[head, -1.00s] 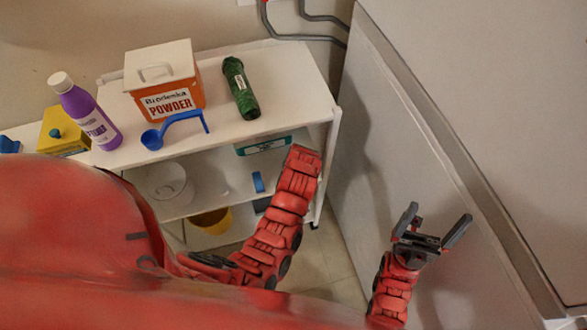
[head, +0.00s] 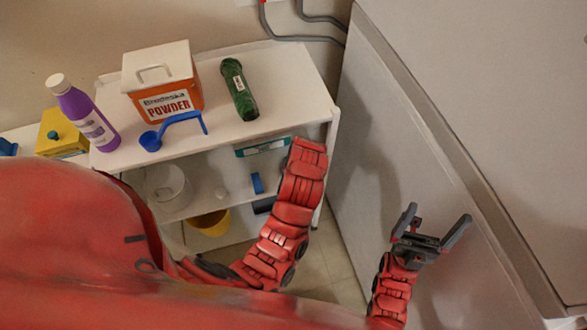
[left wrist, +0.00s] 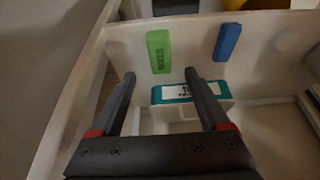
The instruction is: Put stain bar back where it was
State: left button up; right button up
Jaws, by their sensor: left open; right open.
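Three bar-like items show in the left wrist view: a green bar (left wrist: 158,52) with small dark lettering, a plain blue bar (left wrist: 228,42), and a teal box (left wrist: 185,94) with a white label. I cannot read which one is the stain bar. The teal box (head: 263,146) and blue bar (head: 257,183) also show on the middle shelf in the head view. My left gripper (left wrist: 160,76) is open and empty, its fingertips near the teal box and below the green bar in the picture; it is hidden in the head view. My right gripper (head: 438,214) is open and empty at the right.
The top shelf (head: 290,90) holds an orange powder box (head: 165,85), a purple bottle (head: 85,115), a green bottle (head: 239,90) and a blue scoop (head: 172,130). A yellow bucket (head: 209,223) sits lower. A large white panel (head: 400,130) stands close at the right.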

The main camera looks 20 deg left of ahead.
pick_arm(q)
jog(key=shift+v, duration=2.05)
jog(key=shift+s+f, duration=0.1)
jog(key=shift+s, duration=0.05)
